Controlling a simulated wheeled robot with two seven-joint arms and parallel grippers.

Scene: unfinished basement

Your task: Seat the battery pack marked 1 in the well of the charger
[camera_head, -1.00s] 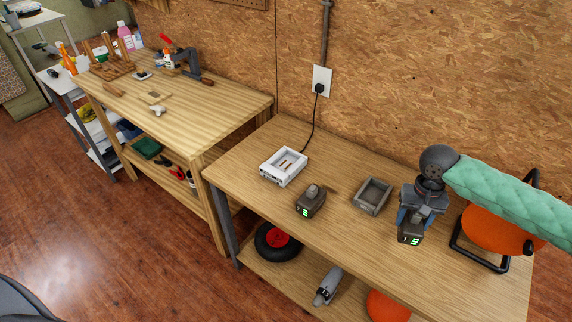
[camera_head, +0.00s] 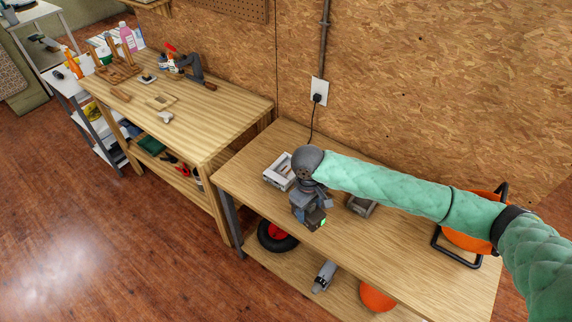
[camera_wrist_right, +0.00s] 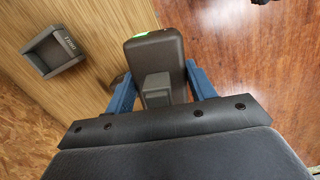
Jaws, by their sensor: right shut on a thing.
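My right gripper (camera_head: 308,212) is shut on a dark battery pack (camera_head: 316,222) with a green light, held over the front of the workbench. In the right wrist view the pack (camera_wrist_right: 155,65) sits between the two blue fingers; its number cannot be read. The white-grey charger (camera_head: 273,181) stands on the bench just behind and left of the gripper, partly covered by it. Its well is partly hidden. My left gripper is out of view.
A grey open tray (camera_head: 362,206) is partly behind my right arm; it also shows in the wrist view (camera_wrist_right: 50,70). An orange object with a black frame (camera_head: 462,240) stands at the bench's right end. The charger's cord runs to a wall outlet (camera_head: 319,91).

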